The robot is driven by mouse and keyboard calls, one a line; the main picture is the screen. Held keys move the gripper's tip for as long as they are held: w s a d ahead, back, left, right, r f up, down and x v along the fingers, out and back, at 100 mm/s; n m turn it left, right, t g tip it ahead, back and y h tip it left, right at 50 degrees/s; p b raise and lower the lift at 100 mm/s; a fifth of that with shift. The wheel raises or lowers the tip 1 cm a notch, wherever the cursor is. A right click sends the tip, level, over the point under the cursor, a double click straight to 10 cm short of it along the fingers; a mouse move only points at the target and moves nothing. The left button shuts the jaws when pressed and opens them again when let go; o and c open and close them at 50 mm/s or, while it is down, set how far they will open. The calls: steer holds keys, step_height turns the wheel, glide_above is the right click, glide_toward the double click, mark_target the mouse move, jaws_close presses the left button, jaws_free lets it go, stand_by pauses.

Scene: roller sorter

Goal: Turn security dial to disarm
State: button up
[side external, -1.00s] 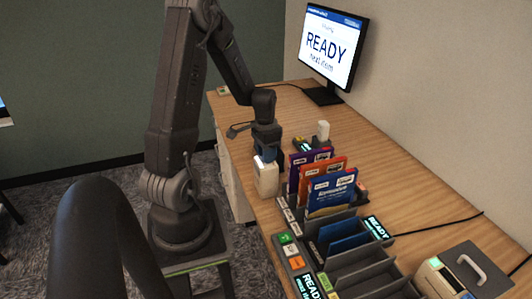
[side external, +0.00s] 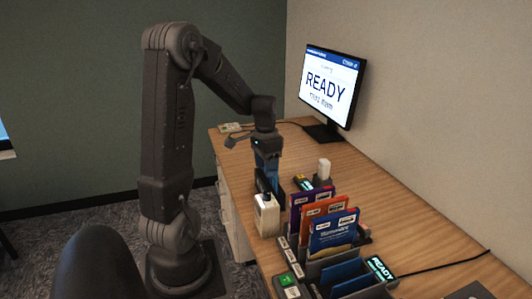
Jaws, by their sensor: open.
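My gripper (side external: 268,184) points down over the left side of the desk, behind a white bottle-like container (side external: 267,216). It is open, with dark and blue parts at its lower end; the container partly hides the fingertips, and I cannot tell whether they touch anything. I cannot make out a security dial. A small light-coloured panel (side external: 232,127) lies at the desk's far left corner, too small to read.
A monitor (side external: 333,84) reading "READY" stands at the back. A rack with purple, orange and blue packets (side external: 333,234) is in front of my gripper. A white upright object (side external: 323,169) stands to its right.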

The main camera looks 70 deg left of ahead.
steer(key=shift+a+r, duration=0.1)
steer(key=shift+r, duration=2.15)
steer(key=d+r+m+t+y, duration=0.1)
steer(key=d+r, duration=0.2)
steer(key=d, duration=0.5)
steer(key=d+r+t+y, duration=0.1)
steer(key=d+r+t, duration=0.15)
steer(key=d, duration=0.55)
steer(key=s+d+t, duration=0.1)
steer(key=s+d, duration=0.2)
steer(key=d, duration=0.2)
steer(key=s+d+r+t+h, duration=0.1)
steer(key=s+d, duration=0.2)
steer(key=d, duration=0.3)
steer(key=shift+s+r, duration=0.2)
steer(key=shift+r, duration=0.05)
